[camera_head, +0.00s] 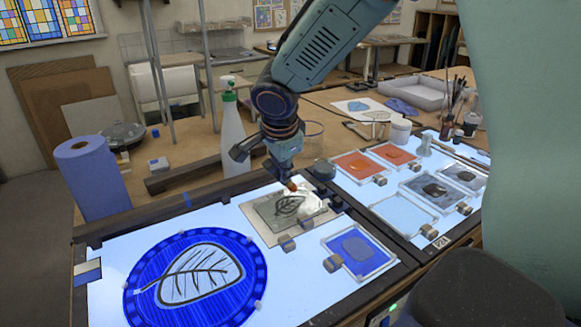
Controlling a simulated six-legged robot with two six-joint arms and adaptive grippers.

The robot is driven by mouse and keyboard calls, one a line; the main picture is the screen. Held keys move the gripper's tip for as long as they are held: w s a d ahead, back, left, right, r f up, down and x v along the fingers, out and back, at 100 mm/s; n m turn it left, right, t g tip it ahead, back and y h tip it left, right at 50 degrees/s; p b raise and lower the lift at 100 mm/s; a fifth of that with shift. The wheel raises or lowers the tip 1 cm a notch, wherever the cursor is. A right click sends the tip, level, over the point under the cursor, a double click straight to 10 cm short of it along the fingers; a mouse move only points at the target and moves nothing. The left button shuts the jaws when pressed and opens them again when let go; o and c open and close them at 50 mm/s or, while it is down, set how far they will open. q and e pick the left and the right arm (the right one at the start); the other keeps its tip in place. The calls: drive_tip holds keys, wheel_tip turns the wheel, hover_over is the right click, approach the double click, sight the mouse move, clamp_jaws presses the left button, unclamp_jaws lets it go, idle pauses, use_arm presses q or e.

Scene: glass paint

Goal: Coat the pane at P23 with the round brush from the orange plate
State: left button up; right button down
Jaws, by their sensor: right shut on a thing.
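My right gripper (280,158) hangs from the arm at top centre, over the back of the near light table. It is shut on what looks like the round brush (291,186), of which only a small orange-brown end shows. That end is just above a pane with a dark leaf drawing (262,215); I cannot tell whether it touches. Two plates with orange paint, the left one (354,165) and the right one (393,154), lie on the right light table. No P23 label is readable. My left gripper is not in view.
A round blue leaf panel (143,300) lies at front left. A blue-paint plate (358,247) is right of the pane. Grey-paint plates (428,189) and a pale plate (402,215) lie farther right. A white bottle (231,135) and blue roll (92,180) stand behind.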

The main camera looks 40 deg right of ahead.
drive_tip(key=s+a+b, duration=0.1)
drive_tip(key=a, duration=0.7)
drive_tip(key=shift+s+f, duration=0.25)
drive_tip(key=shift+f, duration=0.1)
idle(0.5)
drive_tip(key=shift+s+a+r+b, duration=0.1)
drive_tip(key=shift+s+a+b, duration=0.05)
drive_tip(key=shift+s+b, duration=0.3)
drive_tip(key=shift+w, duration=0.15)
